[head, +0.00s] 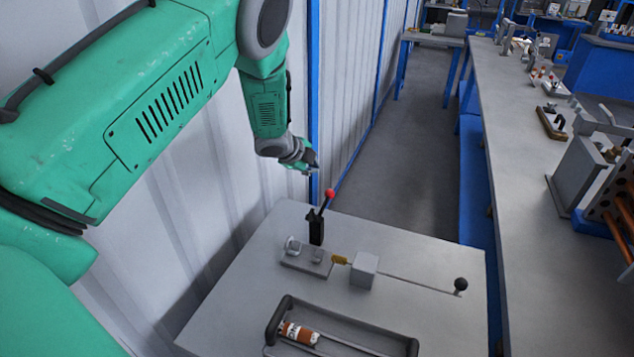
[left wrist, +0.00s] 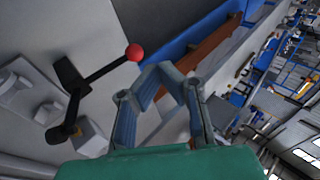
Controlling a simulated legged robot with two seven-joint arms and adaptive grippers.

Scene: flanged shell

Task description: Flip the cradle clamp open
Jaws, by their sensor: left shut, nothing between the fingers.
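The cradle clamp (head: 316,228) is a black upright body on the grey table, its lever slanting up to the right to a red ball knob (head: 330,193). In the left wrist view the black clamp (left wrist: 70,90) lies left of my fingers, and its red knob (left wrist: 134,52) is close to the fingertips. My left gripper (head: 311,168) is shut and empty, above and slightly left of the knob; no contact shows. Its fingers also show in the left wrist view (left wrist: 162,75). A small grey fixture plate (head: 305,260) with round metal parts sits in front of the clamp. My right gripper is out of view.
A yellow coiled part (head: 340,260), a grey block (head: 364,270) and a rod with a black ball (head: 460,284) lie on the table. A dark tray (head: 413,347) holds a labelled brown-and-white cylinder (head: 298,333). A corrugated wall (head: 230,190) stands close on the left; a long bench (head: 520,130) runs at right.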

